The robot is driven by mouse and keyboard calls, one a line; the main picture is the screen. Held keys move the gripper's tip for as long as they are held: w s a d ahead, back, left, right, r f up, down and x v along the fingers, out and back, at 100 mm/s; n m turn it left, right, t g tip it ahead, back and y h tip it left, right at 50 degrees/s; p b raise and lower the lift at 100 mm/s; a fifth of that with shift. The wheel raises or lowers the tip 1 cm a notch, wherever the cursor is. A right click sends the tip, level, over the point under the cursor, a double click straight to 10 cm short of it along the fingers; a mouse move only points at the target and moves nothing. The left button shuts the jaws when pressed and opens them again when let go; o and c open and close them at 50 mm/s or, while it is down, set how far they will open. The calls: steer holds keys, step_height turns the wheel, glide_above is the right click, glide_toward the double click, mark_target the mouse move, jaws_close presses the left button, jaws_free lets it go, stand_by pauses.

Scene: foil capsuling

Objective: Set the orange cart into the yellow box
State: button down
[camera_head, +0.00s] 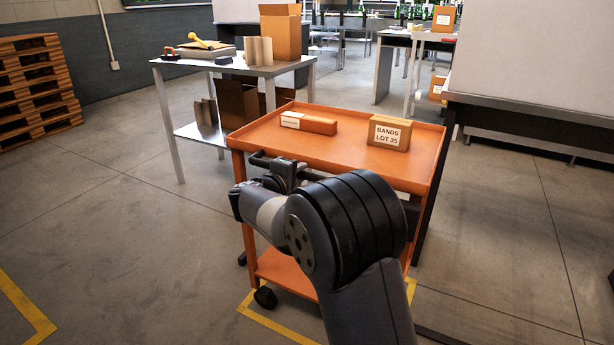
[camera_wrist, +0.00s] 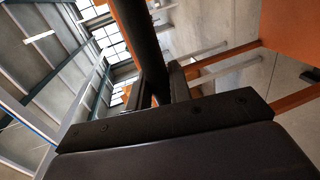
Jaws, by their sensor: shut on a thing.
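The orange cart (camera_head: 345,152) stands in front of me, with two boxes on its top tray. Its dark handle bar (camera_head: 262,160) runs along the near side. My gripper (camera_head: 284,172) is shut on this handle at the cart's near left; in the wrist view the dark bar (camera_wrist: 142,42) passes between the fingers (camera_wrist: 160,88). Yellow floor lines (camera_head: 262,322) show at the cart's near left foot and at its right (camera_head: 411,288). My arm hides much of the cart's lower part and the floor between, so I cannot tell whether all wheels are inside these lines.
A carton marked BANDS LOT 35 (camera_head: 389,133) and a long carton (camera_head: 309,123) lie on the cart. A metal table (camera_head: 168,80) stands behind left, a large grey bench (camera_head: 530,108) at right. Another yellow corner (camera_head: 38,325) marks clear floor at left. Pallets (camera_head: 36,88) stand far left.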

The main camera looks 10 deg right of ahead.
steer(key=c, duration=1.3)
jaws_free()
steer(key=shift+s, duration=0.1)
steer(key=shift+c, duration=0.2)
steer(key=p+v, duration=0.1)
steer(key=v, duration=0.9)
steer(key=shift+s+a+p, duration=0.25)
steer(key=shift+s+p, duration=0.05)
steer(key=shift+w+d, duration=0.1)
